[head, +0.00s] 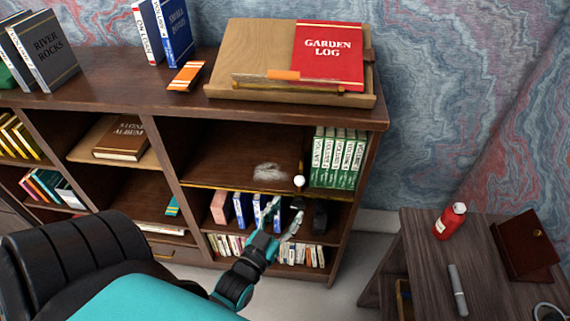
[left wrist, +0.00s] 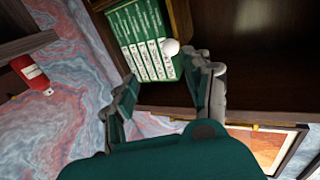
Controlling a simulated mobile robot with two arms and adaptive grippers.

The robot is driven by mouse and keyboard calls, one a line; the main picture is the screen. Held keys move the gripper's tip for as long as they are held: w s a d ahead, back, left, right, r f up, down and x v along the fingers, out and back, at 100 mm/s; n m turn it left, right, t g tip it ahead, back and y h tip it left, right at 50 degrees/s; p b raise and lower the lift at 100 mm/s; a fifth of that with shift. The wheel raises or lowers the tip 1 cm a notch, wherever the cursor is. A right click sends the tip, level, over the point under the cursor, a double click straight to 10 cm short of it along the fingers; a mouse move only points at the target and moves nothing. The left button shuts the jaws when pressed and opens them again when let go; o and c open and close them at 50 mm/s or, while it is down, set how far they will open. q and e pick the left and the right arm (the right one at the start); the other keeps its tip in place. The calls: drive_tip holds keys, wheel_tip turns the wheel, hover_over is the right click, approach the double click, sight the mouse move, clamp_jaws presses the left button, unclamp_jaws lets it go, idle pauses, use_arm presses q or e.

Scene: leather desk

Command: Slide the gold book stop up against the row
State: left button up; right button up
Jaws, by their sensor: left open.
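The row of green books (head: 338,158) stands upright at the right end of the upper shelf; it also shows in the left wrist view (left wrist: 140,35). The gold book stop (head: 301,160) is a thin upright piece just left of the row, with a round white knob (head: 299,181) at its front. In the left wrist view the knob (left wrist: 170,47) overlaps the books; I cannot tell whether the stop touches them. My left gripper (head: 284,214) is open and empty, in front of and below the knob. In the left wrist view its fingers (left wrist: 165,70) are spread, with the knob beyond their tips.
A gold rail (head: 235,188) runs along the upper shelf's front edge. The shelf left of the stop is mostly bare, with a pale smudge (head: 270,172). Blue books (head: 243,208) stand on the shelf below. A side table (head: 425,275) with a red bottle (head: 449,221) stands at right.

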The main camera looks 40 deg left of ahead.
use_arm(q)
drive_tip(key=n, duration=0.1)
drive_tip(key=n+b, duration=0.1)
drive_tip(key=n, duration=0.5)
approach(300, 181)
drive_tip(key=shift+y, duration=0.3)
drive_tip(key=w, duration=0.3)
drive_tip(key=w+a+p, duration=0.1)
drive_tip(key=w, duration=0.3)
drive_tip(key=w+a+f, duration=0.1)
drive_tip(key=w, duration=0.2)
drive_tip(key=shift+w+a+p, duration=0.1)
drive_tip(key=shift+w+p, duration=0.2)
drive_tip(key=shift+w, duration=0.1)
drive_tip(key=shift+c, duration=0.4)
clamp_jaws()
